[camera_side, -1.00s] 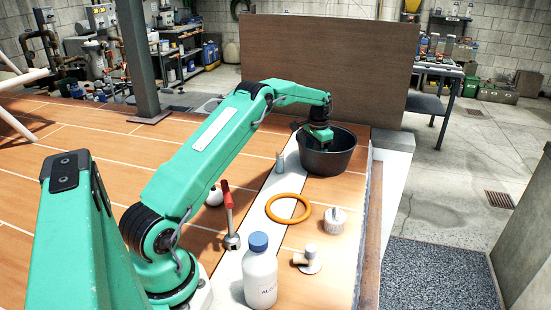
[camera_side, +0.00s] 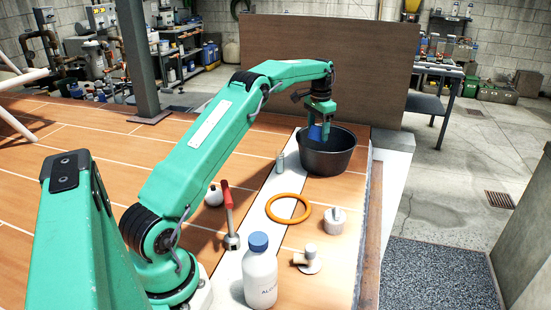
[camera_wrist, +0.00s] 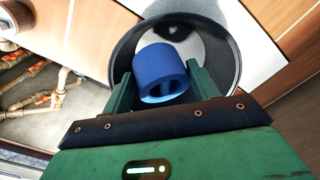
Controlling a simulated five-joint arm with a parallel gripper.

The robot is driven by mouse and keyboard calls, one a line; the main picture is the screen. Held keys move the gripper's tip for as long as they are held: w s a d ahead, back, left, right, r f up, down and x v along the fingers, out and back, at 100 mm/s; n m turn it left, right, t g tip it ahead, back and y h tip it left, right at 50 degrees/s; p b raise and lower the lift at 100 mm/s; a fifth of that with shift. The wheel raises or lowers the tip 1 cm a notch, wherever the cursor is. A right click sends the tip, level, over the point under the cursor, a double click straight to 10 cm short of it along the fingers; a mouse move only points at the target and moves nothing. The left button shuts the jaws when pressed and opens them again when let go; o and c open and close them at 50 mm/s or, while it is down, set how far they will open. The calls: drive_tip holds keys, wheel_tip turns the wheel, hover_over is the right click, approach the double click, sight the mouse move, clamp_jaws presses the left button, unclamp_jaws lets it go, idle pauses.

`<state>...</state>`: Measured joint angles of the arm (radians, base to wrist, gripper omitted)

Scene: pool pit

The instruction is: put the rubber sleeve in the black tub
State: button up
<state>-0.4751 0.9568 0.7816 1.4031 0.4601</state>
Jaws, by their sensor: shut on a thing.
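The rubber sleeve is a blue hollow cylinder (camera_wrist: 160,72). In the wrist view it sits between the two green fingers of my gripper (camera_wrist: 158,88), which is shut on it. The black tub (camera_side: 327,158) stands at the far end of the white strip; in the wrist view its rim (camera_wrist: 236,68) surrounds the sleeve from behind. In the side view my gripper (camera_side: 319,133) is over the tub's mouth, with the blue sleeve (camera_side: 315,132) showing at its left. The lower fingertips look level with or just above the rim.
A small grey cylinder (camera_side: 280,162) stands left of the tub. An orange ring (camera_side: 288,209), a white knobbed piece (camera_side: 335,221), a pipe fitting (camera_side: 307,259), a red-handled tool (camera_side: 229,212), a white ball (camera_side: 214,196) and a blue-capped bottle (camera_side: 260,272) are nearer. A brown board (camera_side: 325,65) stands behind.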

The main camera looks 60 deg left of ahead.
drive_tip(key=shift+w+r, duration=0.1)
drive_tip(key=shift+r, duration=0.05)
idle(0.4)
wheel_tip(320, 180, up, 7)
drive_tip(key=t+y, duration=0.2)
drive_tip(key=t, duration=0.3)
hover_over(331, 158)
drive_tip(key=a, duration=0.2)
drive_tip(key=shift+w+r, duration=0.1)
drive_tip(key=shift+w, duration=0.35)
drive_tip(key=shift+f, duration=1.35)
drive_tip(key=shift+f, duration=0.1)
drive_tip(key=shift+f, duration=2.55)
drive_tip(key=shift+f, duration=0.65)
